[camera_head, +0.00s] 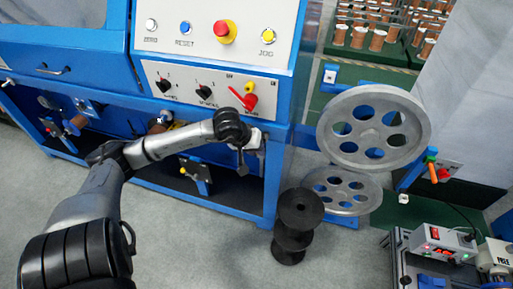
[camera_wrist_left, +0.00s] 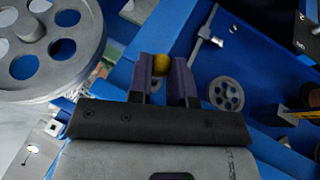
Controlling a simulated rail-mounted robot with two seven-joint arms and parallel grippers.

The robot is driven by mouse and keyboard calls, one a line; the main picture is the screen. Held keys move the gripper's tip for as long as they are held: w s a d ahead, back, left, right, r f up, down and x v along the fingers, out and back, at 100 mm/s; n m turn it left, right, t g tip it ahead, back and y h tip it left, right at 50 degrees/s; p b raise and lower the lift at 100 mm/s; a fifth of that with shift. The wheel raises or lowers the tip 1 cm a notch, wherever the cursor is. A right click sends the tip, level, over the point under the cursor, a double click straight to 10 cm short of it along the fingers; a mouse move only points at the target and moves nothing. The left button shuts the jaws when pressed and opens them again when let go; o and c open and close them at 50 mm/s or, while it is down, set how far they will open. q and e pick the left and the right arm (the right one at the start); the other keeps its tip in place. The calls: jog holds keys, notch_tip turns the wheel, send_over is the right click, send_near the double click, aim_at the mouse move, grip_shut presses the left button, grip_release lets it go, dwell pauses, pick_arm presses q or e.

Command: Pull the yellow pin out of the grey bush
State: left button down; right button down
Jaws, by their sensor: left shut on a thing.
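My left arm reaches to the right across the front of the blue machine in the head view. Its gripper (camera_head: 243,163) is at the machine's right corner post, below the control panel. In the left wrist view the gripper (camera_wrist_left: 166,76) is shut on the yellow pin (camera_wrist_left: 161,63). The pin's round yellow end shows between the dark fingers. The rest of the pin is hidden, and I cannot make out the grey bush or whether the pin is still in it. The pin is hidden in the head view. My right gripper is not in view.
The control panel (camera_head: 225,33) with a red knob and a red lever is just above the gripper. Large grey pulleys (camera_head: 374,128) stand to its right. Black spools (camera_head: 299,210) are stacked on the floor below.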

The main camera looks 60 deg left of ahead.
pick_arm(q)
jog(key=shift+s+d, duration=0.1)
jog(key=shift+d, duration=0.05)
dwell(0.4)
jog(key=shift+s+d, duration=0.2)
jog(key=shift+s, duration=0.05)
jog(key=shift+s+d, duration=1.35)
jog(key=shift+s, duration=0.1)
dwell(0.3)
